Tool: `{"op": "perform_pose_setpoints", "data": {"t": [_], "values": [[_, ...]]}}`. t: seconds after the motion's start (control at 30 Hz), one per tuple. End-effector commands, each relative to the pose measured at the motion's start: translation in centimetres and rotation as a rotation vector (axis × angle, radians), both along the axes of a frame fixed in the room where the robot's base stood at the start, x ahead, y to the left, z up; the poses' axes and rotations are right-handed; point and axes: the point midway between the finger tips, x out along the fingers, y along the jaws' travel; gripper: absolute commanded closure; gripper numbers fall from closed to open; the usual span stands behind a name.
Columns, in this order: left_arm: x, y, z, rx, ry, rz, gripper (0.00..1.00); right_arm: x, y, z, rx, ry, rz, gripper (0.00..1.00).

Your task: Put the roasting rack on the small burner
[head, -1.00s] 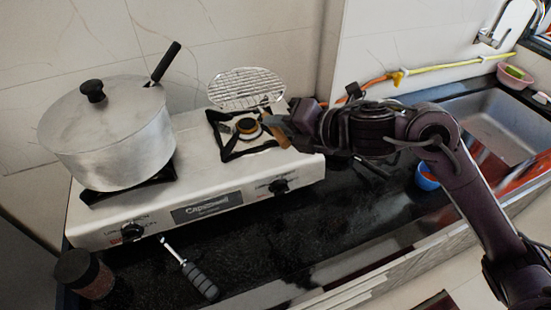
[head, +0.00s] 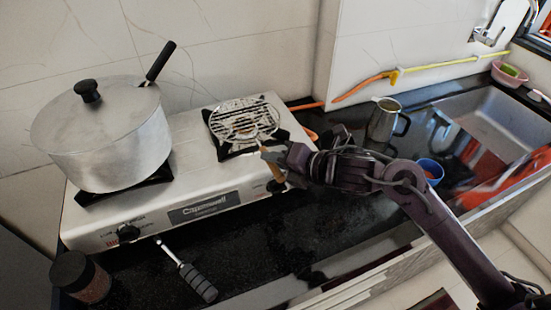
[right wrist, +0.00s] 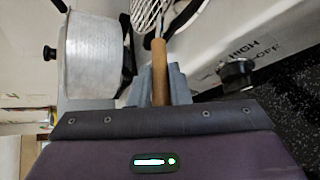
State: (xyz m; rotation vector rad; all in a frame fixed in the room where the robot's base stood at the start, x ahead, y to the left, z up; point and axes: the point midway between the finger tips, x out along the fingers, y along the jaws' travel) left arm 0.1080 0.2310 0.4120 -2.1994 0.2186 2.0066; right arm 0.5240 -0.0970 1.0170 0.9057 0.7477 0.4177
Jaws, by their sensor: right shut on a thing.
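The roasting rack (head: 244,118) is a round wire grid with a wooden handle (head: 272,160). In the head view its grid lies over the small burner (head: 227,152) at the right of the stove; whether it rests flat on the grate I cannot tell. My right gripper (head: 274,157) is shut on the wooden handle at the stove's front right. In the right wrist view the handle (right wrist: 159,72) sits between the fingers and the rack's wires (right wrist: 147,14) show at the top. My left gripper is not in view.
A grey-handled tool (head: 197,280) and a jar (head: 80,278) are in front. A metal jug (head: 384,120) and a blue cup (head: 430,170) stand to the right, near the sink.

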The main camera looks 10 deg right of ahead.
Motion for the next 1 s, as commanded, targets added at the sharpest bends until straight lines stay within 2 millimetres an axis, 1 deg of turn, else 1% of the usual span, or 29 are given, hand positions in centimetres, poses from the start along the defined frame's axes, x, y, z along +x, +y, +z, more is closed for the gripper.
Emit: {"op": "perform_pose_setpoints", "data": {"t": [0.07,0.1,0.23,0.5,0.6,0.63,0.77,0.93,1.0], "values": [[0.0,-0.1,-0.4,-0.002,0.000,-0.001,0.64,0.0,0.0,-0.3,0.000,-0.002,0.000,1.00],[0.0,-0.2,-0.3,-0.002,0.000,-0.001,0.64,0.0,0.0,-0.3,-0.001,-0.001,0.000,0.80],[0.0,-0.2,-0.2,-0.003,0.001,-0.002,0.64,0.0,0.0,-0.2,0.000,0.000,0.000,0.63],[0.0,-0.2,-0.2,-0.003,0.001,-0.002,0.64,0.0,0.0,-0.2,0.000,0.000,0.000,0.62],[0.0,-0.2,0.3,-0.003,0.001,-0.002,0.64,0.0,0.0,0.3,0.001,0.001,0.000,0.62],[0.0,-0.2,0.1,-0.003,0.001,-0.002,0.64,-0.2,-0.2,0.2,-0.001,0.000,-0.001,0.62],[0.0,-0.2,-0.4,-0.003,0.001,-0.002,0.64,-1.6,-1.5,0.8,-0.003,-0.002,-0.001,0.62],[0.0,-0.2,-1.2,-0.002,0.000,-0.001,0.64,-4.5,-3.9,2.2,-0.010,0.000,0.003,0.62],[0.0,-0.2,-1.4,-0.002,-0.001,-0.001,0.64,-5.2,-4.8,2.8,-0.004,0.002,-0.001,0.62]]}}
